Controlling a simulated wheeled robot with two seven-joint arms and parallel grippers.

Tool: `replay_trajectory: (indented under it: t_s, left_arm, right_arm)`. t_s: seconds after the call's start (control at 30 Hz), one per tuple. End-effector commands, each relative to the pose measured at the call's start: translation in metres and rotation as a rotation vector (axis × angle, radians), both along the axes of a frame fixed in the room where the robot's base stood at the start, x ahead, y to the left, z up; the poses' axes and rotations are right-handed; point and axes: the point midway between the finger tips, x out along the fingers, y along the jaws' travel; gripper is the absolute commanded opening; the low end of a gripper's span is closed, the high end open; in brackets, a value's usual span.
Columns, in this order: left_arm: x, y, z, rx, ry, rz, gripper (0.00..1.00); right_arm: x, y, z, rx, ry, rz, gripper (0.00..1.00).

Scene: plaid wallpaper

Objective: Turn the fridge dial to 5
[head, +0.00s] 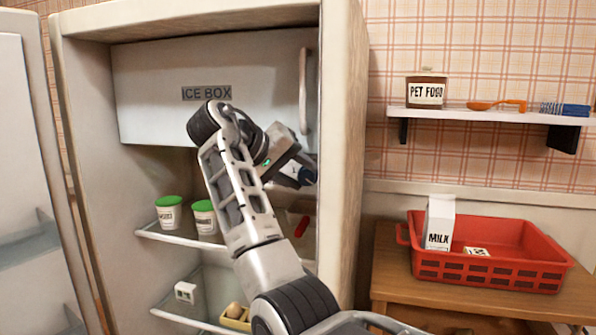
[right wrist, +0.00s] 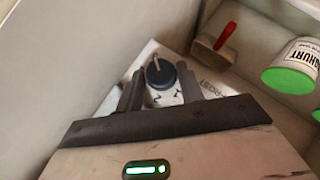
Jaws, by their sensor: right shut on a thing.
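The fridge dial (right wrist: 160,74) is a round dark knob with a light pointer line, on a white plate (right wrist: 212,88) with printed marks. In the right wrist view the pointer line points to the top of the picture. A few digits show below the knob, but I cannot tell which number the pointer meets. My right gripper (right wrist: 160,84) has one finger on each side of the knob and is shut on it. In the head view the right gripper (head: 300,176) is inside the open fridge (head: 340,140), by its right wall, and hides the dial. My left gripper is out of view.
The ice box (head: 206,120) is closed above my arm. Green-lidded tubs (head: 169,215) stand on the shelf, and a red-handled thing (right wrist: 226,36) is near the dial. The fridge door (head: 22,170) stands open at left. A red crate (head: 490,272) with milk (head: 439,222) is outside.

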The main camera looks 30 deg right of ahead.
Motion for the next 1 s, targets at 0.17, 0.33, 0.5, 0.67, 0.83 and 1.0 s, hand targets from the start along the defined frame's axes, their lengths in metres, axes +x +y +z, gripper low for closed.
replay_trajectory:
  t_s: [0.17,0.33,0.5,0.67,0.83,1.0]
  left_arm:
    - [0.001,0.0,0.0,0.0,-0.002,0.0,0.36]
    - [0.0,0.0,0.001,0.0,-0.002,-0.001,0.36]
    - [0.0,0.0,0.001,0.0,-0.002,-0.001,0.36]
    - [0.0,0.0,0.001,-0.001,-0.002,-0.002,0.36]
    - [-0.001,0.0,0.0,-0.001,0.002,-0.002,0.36]
    - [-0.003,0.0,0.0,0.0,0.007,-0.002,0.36]
  right_arm:
    - [0.001,0.0,-0.001,0.004,-0.002,0.004,0.15]
    - [0.001,0.0,-0.001,0.003,-0.003,0.003,0.15]
    - [0.001,0.0,0.0,0.002,-0.003,0.003,0.52]
    - [0.0,0.0,0.0,0.002,-0.002,0.002,0.52]
    - [0.0,0.008,0.005,0.001,-0.004,0.004,0.52]
    - [-0.002,0.034,0.022,0.003,-0.005,0.006,0.52]
